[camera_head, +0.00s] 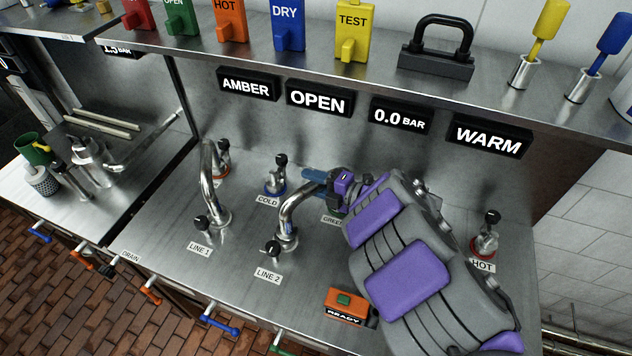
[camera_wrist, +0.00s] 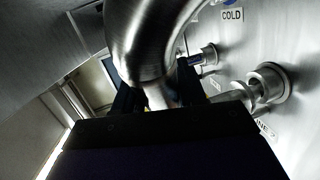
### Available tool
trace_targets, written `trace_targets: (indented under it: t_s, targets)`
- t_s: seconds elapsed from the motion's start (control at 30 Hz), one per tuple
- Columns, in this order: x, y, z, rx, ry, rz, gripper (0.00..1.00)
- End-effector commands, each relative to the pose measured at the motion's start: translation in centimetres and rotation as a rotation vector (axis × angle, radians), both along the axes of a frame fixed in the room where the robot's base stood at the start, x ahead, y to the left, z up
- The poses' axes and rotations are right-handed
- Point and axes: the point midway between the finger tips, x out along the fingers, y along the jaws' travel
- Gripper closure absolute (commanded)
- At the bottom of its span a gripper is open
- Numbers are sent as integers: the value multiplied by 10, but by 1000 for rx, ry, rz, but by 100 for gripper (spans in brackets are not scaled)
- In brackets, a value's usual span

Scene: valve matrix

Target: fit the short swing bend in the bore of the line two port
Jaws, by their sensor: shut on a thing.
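My gripper (camera_head: 322,186) is shut on the short swing bend (camera_head: 296,203), a curved shiny metal pipe. In the head view the bend arches left and down from the jaws, its lower end at the line two port (camera_head: 286,238), beside a black knob. I cannot tell whether the end is inside the bore or just above it. In the wrist view the bend (camera_wrist: 140,45) fills the top centre, close to the camera, over the dark gripper body (camera_wrist: 160,145); its lower end is hidden there.
A taller bend (camera_head: 208,180) stands at the line 1 port on the left. The cold valve (camera_head: 276,174) is behind, the hot valve (camera_head: 486,235) to the right. An orange READY box (camera_head: 345,306) sits in front below my arm. A shelf (camera_head: 400,75) with signs overhangs the bench.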

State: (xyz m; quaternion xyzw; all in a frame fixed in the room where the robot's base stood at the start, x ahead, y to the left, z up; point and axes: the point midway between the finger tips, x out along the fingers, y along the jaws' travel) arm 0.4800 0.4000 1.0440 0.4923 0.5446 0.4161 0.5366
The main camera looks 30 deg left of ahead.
Motion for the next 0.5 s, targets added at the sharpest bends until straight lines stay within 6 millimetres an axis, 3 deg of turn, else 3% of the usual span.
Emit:
trace_targets:
  t_s: [0.5]
  targets:
    - [-1,10,2,-4,0,4,100]
